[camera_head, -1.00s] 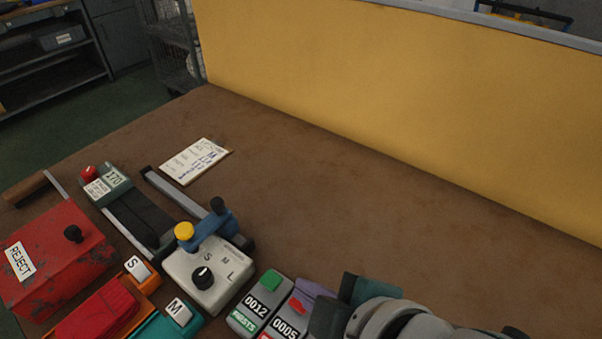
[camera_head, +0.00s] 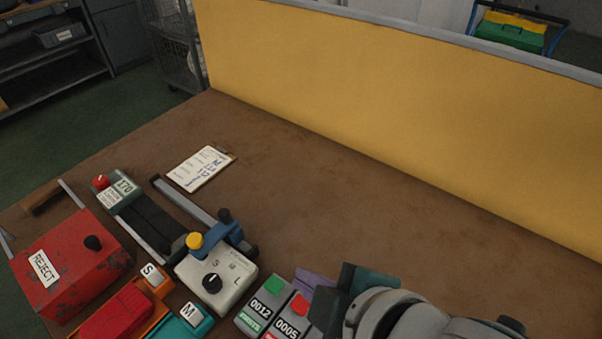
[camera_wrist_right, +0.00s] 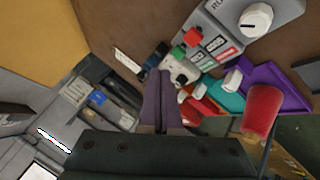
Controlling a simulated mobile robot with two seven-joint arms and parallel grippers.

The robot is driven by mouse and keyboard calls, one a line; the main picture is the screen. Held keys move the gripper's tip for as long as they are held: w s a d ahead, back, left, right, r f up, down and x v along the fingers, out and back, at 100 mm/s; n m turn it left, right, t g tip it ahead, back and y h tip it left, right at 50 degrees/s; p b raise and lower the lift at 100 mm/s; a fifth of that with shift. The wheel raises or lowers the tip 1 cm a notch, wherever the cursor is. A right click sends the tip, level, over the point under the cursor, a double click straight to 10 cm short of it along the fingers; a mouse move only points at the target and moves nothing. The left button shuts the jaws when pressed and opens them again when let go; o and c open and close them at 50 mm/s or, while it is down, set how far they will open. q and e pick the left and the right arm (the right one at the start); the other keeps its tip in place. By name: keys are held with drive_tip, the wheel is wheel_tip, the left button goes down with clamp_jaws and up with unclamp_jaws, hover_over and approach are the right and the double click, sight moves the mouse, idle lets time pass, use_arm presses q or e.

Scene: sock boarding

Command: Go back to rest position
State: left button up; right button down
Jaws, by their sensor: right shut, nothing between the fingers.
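My right gripper (camera_head: 312,279) is at the bottom centre of the head view, beside the two counters. Its dull purple fingers are partly hidden there by its dark housing. In the right wrist view the fingers of the right gripper (camera_wrist_right: 158,92) are together, with nothing between them. They point over the table toward the counters and the selector box. My left gripper is in neither view.
Two counters (camera_head: 267,309), a white selector box (camera_head: 216,279), a red reject box (camera_head: 68,262) and orange and teal trays (camera_head: 182,326) crowd the lower left. A clipboard (camera_head: 200,167) lies behind them. A yellow panel (camera_head: 400,110) bounds the back. The brown table's middle (camera_head: 350,210) is clear.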

idle(0.5)
drive_tip(key=s+d+r+m+g+h+p, duration=0.1)
drive_tip(key=s+d+r+m+g+h, duration=0.15)
drive_tip(key=s+d+r+m, duration=0.4)
drive_tip(key=s+d+r+m+g+h, duration=0.2)
drive_tip(key=s+d+r+m+h, duration=0.15)
drive_tip(key=s+d+m, duration=0.6)
drive_tip(key=w+d+r+n+p, duration=0.1)
drive_tip(key=w+r+p, duration=0.2)
drive_tip(key=r+p, duration=3.4)
drive_tip(key=shift+w+d+n+t+y, duration=0.15)
drive_tip(key=shift+n+t+y, duration=0.2)
drive_tip(key=shift+n+y, duration=0.05)
